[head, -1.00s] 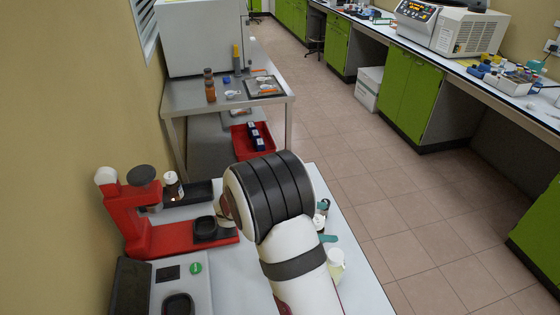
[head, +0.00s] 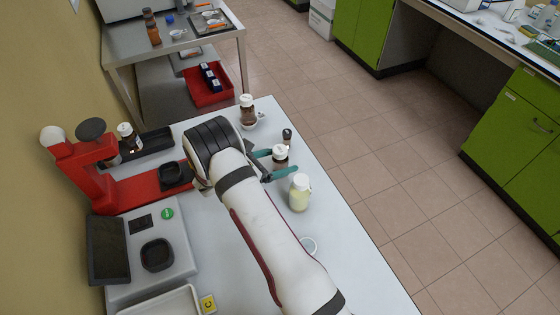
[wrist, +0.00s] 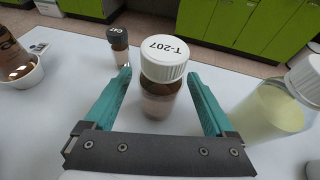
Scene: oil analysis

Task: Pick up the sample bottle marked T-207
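The sample bottle marked T-207 (wrist: 162,78) is brown with a white cap and stands upright on the white table. In the wrist view its cap label reads T-207, and it stands between the tips of my two teal fingers. My gripper (wrist: 160,92) is open, with a visible gap on each side of the bottle. In the head view the same bottle (head: 280,155) shows between the teal fingers (head: 281,164), partly hidden by them.
A pale yellow bottle with a white cap (head: 299,194) stands close on the right. A small dark-capped vial (wrist: 118,46) is behind on the left. A brown bottle (head: 247,110) stands in a white cup. A red stand (head: 130,190) and grey instrument (head: 150,250) occupy the table's left side.

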